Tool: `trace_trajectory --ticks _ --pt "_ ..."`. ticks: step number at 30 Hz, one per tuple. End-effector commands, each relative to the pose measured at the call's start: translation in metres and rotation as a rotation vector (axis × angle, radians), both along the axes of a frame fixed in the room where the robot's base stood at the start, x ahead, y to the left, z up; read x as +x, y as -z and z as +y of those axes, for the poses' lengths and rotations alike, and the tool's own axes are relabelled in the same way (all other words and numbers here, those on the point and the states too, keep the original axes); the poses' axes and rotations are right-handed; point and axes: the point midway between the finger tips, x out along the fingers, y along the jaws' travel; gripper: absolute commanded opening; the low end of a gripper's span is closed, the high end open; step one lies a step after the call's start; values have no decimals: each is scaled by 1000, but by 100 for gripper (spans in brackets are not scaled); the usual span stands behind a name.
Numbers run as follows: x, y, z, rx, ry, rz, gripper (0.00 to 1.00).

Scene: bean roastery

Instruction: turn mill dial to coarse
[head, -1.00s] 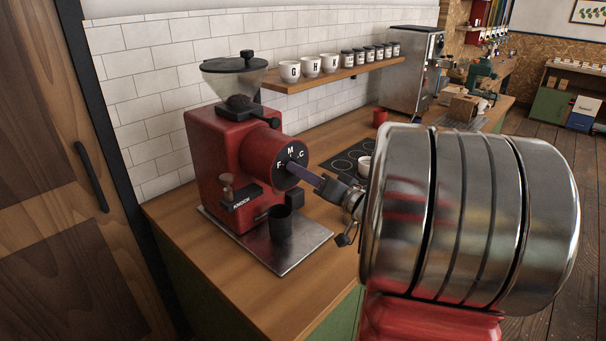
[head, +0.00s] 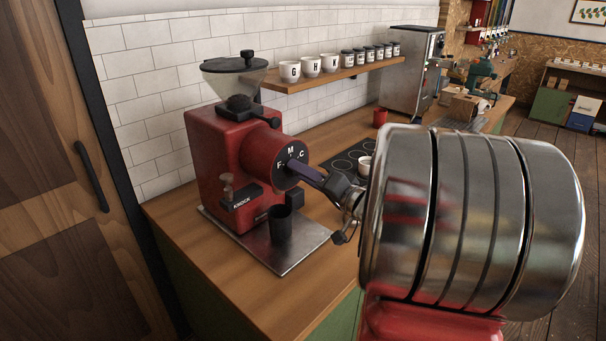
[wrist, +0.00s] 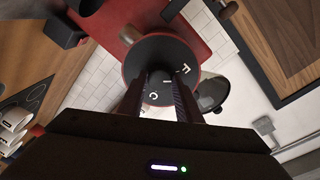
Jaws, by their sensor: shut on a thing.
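The red mill (head: 213,147) stands on the counter with a clear hopper on top. Its round black dial face (head: 283,177) bears white letters F, M and C, and it also shows in the wrist view (wrist: 183,54). My gripper (head: 297,169) reaches it from the right, fingertips at the middle of the face, shut on the dial's central grip. In the wrist view my two fingers (wrist: 160,80) stand on either side of the dial's centre. The fingers hide the grip and any pointer, so I cannot tell which letter it points to.
A dark cup (head: 280,224) stands on the metal tray (head: 290,258) below the dial. A black hob (head: 345,164) with a white cup lies behind my arm. A shelf (head: 335,76) with lettered cups and jars runs along the tiled wall. The counter's front left is clear.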

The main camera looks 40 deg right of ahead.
Motion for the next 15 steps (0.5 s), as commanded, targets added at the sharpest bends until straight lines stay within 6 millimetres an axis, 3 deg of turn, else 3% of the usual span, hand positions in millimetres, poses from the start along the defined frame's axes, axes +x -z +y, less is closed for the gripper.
trace_trajectory --ticks 15 --pt "0 2 -1 474 5 72 9"
